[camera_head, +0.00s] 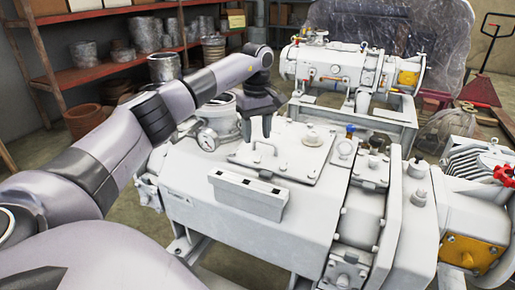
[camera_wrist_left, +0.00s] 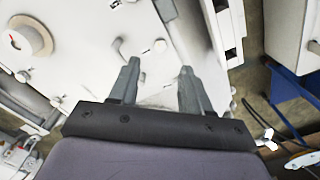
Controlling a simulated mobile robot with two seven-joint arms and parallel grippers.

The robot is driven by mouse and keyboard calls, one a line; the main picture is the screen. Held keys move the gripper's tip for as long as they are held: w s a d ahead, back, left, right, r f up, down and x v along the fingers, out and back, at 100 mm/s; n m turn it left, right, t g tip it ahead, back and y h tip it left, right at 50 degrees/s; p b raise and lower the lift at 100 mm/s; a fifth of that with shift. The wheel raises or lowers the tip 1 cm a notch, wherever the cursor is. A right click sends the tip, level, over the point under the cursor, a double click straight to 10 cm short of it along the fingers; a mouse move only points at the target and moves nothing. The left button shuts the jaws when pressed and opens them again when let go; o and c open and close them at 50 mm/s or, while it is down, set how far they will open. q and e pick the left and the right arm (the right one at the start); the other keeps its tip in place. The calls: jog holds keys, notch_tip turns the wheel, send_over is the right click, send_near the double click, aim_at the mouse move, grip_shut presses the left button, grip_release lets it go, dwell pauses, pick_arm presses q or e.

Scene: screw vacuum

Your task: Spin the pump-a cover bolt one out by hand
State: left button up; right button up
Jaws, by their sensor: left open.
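The pump with the cover is the large white machine (camera_head: 190,200) in front of me. My left gripper (camera_head: 257,131) points down over the plate's far left part. Its two fingers (camera_wrist_left: 159,74) are apart, with nothing between them. My right gripper is not in view.
A white slotted box (camera_head: 247,193) sits at the pump's front edge. Valves and pipes (camera_head: 372,165) rise on the right. A second white pump (camera_head: 335,65) stands behind. Shelves with pots (camera_head: 110,52) line the back left.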

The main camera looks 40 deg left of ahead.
aim_at(257, 159)
pick_arm(q)
notch_tip(257, 159, down, 7)
jog(key=shift+r, duration=0.1)
dwell(0.3)
grip_shut()
